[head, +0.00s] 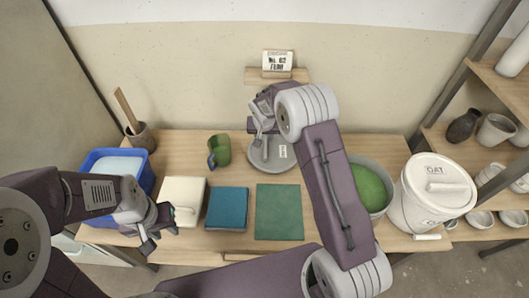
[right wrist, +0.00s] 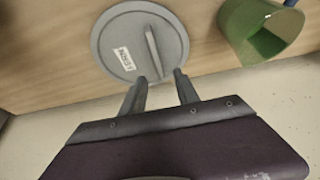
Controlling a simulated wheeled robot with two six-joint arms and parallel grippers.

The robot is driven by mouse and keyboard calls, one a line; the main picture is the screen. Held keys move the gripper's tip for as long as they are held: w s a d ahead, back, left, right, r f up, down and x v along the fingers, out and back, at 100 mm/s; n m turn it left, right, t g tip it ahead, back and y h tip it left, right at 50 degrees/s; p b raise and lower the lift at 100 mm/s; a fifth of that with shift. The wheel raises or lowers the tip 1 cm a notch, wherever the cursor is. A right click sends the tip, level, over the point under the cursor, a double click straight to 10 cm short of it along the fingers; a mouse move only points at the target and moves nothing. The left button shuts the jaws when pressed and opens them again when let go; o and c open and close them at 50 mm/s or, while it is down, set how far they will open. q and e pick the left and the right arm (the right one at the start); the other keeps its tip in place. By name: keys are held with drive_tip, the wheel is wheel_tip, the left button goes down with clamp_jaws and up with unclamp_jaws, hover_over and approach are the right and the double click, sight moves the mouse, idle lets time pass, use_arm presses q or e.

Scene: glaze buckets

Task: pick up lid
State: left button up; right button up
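A round grey lid (head: 262,158) with a bar handle and a small white label lies at the back middle of the table. It also shows in the right wrist view (right wrist: 118,50), where its raised handle (right wrist: 153,50) points towards the gap between my fingers. My right gripper (head: 263,122) is open and empty. Its fingertips (right wrist: 160,78) appear at the lid's near edge in the right wrist view; whether they touch it I cannot tell. My left gripper (head: 158,238) looks open and empty, near the front of a cream box. A grey bucket (head: 388,209) of green glaze stands uncovered, partly behind my right arm.
A white lidded bucket (head: 420,208) marked OAT stands at the right. A green cup (head: 220,149) is left of the lid. Blue (head: 227,209) and green (head: 279,212) squares, the cream box (head: 184,193) and a blue tub (head: 147,178) line the table. Shelves with pots stand at right.

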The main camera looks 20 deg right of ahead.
sight(266, 147)
drive_tip(key=shift+s+d+f, duration=0.15)
drive_tip(key=shift+s+f, duration=0.15)
drive_tip(key=shift+f, duration=0.4)
drive_tip(key=shift+s+d+f, duration=0.15)
drive_tip(key=shift+d, duration=0.15)
drive_tip(key=x, duration=0.3)
drive_tip(key=shift+a+f, duration=0.25)
drive_tip(key=shift+a, duration=0.05)
drive_tip(key=shift+w+d+f, duration=0.2)
drive_tip(key=shift+w+f, duration=0.05)
drive_tip(key=shift+f, duration=0.05)
drive_tip(key=x, duration=0.5)
drive_tip(key=shift+w+a+r, duration=0.1)
drive_tip(key=shift+r, duration=0.1)
clamp_jaws()
